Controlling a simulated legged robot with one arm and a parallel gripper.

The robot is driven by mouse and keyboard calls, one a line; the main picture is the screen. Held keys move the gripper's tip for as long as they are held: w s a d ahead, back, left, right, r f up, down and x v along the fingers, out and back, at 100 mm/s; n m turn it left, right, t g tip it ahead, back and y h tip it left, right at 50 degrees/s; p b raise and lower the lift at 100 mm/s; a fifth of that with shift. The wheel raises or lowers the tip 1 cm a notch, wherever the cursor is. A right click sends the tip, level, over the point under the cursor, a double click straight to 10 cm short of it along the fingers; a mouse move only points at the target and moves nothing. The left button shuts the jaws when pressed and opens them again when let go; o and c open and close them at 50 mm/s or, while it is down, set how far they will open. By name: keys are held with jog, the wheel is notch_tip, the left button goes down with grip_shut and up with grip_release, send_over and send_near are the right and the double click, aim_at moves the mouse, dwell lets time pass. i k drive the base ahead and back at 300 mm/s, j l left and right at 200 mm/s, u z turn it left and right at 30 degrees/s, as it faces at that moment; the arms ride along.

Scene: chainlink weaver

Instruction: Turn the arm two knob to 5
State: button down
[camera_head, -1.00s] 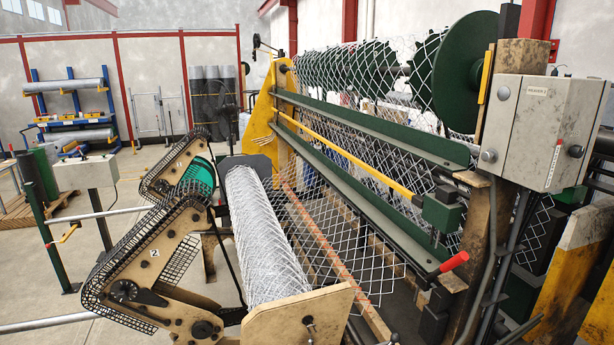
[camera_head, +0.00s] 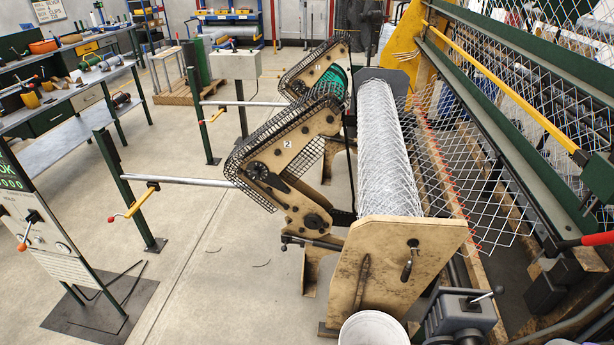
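The near tan arm (camera_head: 270,160) of the machine carries a white label with the figure 2 (camera_head: 288,144). A black guard mesh runs along its outer edge. One dark round part (camera_head: 256,171) sits at its left end, and another dark round part (camera_head: 313,221) sits lower on the frame. I cannot tell whether either is the arm two knob, and no scale or setting is readable. A second similar arm (camera_head: 318,62) with green mesh stands behind it. My gripper is not in view.
A wire mesh roll (camera_head: 385,150) lies right of arm two, behind a tan end plate (camera_head: 400,255). A white bucket (camera_head: 373,330) stands in front. A panel stand with levers (camera_head: 40,235) and a workbench (camera_head: 70,80) are at left. Open floor (camera_head: 215,270) lies between.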

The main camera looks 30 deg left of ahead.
aim_at(255, 175)
jog(key=u, duration=1.45)
